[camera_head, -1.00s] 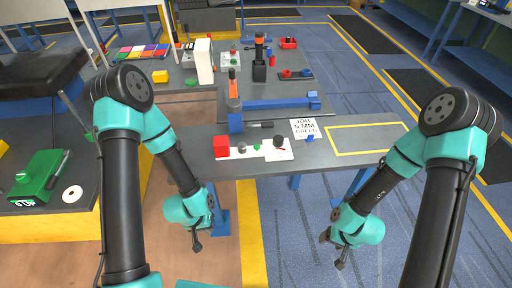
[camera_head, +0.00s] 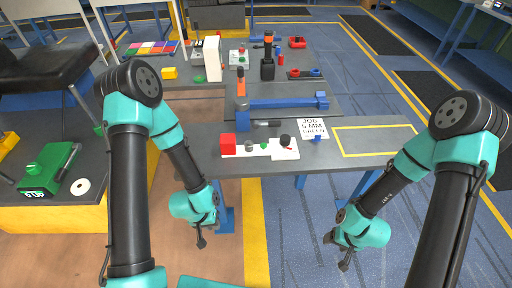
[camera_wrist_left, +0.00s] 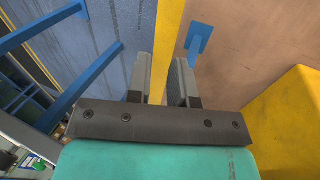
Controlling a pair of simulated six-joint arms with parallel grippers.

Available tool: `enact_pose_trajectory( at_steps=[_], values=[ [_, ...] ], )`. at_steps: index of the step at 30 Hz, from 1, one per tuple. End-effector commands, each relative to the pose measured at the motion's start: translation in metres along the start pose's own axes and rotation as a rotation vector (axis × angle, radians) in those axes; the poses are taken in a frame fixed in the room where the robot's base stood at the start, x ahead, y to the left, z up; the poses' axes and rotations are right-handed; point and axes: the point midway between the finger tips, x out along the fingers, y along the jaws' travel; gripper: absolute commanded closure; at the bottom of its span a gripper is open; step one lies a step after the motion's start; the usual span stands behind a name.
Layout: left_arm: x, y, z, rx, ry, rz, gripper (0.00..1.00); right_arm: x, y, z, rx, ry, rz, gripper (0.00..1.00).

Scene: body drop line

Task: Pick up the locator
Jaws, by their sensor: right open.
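A white strip (camera_head: 257,155) on the front bench holds a red block (camera_head: 228,146), a grey round piece (camera_head: 248,145), a small green piece (camera_head: 265,146) and a black knob-like piece (camera_head: 286,141). I cannot tell for sure which of these is the locator. A card (camera_head: 312,127) beside them reads "JOB 5 MM GREEN", with a small blue piece (camera_head: 318,138) at its front edge. My left gripper (camera_head: 202,238) hangs empty in front of the bench; its parted fingers show in the left wrist view (camera_wrist_left: 161,80). My right gripper (camera_head: 344,262) hangs in front of the bench, apart from everything.
A blue fixture bar (camera_head: 285,103) with an orange-topped post (camera_head: 240,88) stands behind the strip. A yellow-outlined area (camera_head: 375,141) at the bench's right is clear. A green box (camera_head: 48,172) and a white disc (camera_head: 80,186) lie on the left stand. A white upright block (camera_head: 213,58) stands further back.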

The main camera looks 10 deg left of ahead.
Motion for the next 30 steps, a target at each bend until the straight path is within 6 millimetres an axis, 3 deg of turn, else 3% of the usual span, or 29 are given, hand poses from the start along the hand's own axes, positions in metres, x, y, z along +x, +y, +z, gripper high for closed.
enact_pose_trajectory(
  at_steps=[2, 22, 30],
  values=[
    [0.0000, 0.0000, 0.0000, 0.000, 0.000, 0.000, 0.71, 0.0000, 0.0000, 0.0000, 0.000, 0.000, 0.000, 0.36],
    [0.0000, 0.0000, 0.0000, 0.000, 0.000, 0.000, 0.07, 0.0000, 0.0000, 0.0000, 0.000, 0.000, 0.000, 0.36],
    [-0.0001, 0.0008, -0.0012, 0.002, -0.002, 0.000, 0.06, 0.0000, 0.0000, 0.0000, 0.000, 0.000, 0.000, 0.36]
  ],
)
